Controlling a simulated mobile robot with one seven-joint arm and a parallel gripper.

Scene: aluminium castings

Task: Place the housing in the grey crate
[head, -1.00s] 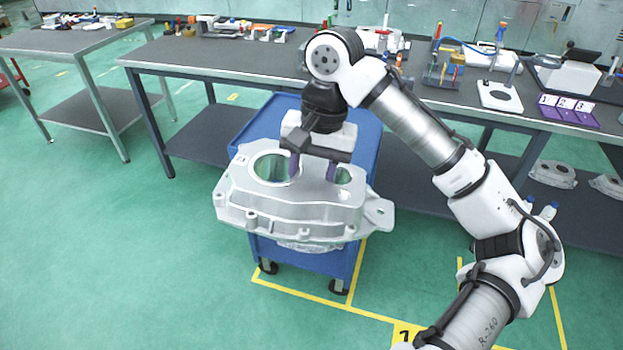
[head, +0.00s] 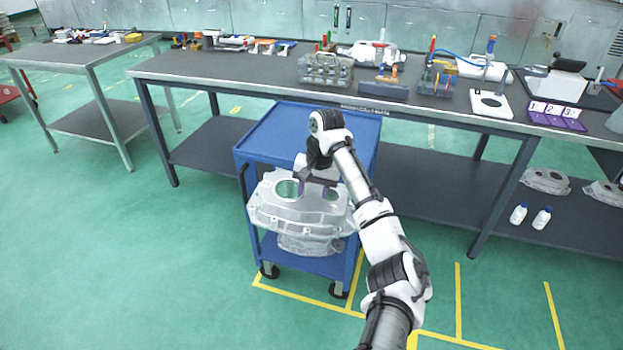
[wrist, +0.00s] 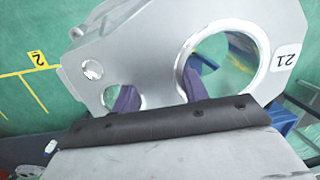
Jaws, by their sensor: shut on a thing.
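The housing (head: 272,214) is a large silver casting with round bores. It hangs in front of the blue cart in the head view, and its plate with a "21" label fills much of the wrist view (wrist: 150,50). My gripper (head: 314,190) is shut on the housing from above. In the wrist view its purple fingers (wrist: 160,90) reach into two bores, one large and one small. I cannot make out a grey crate with certainty in either view.
The blue cart (head: 275,125) has a bare top behind the housing; another casting (head: 305,245) shows below the housing, at the cart's lower shelf. A long bench (head: 250,70) with tools stands behind. Castings (head: 545,181) and bottles (head: 541,218) sit on its lower shelf. The floor at left is clear.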

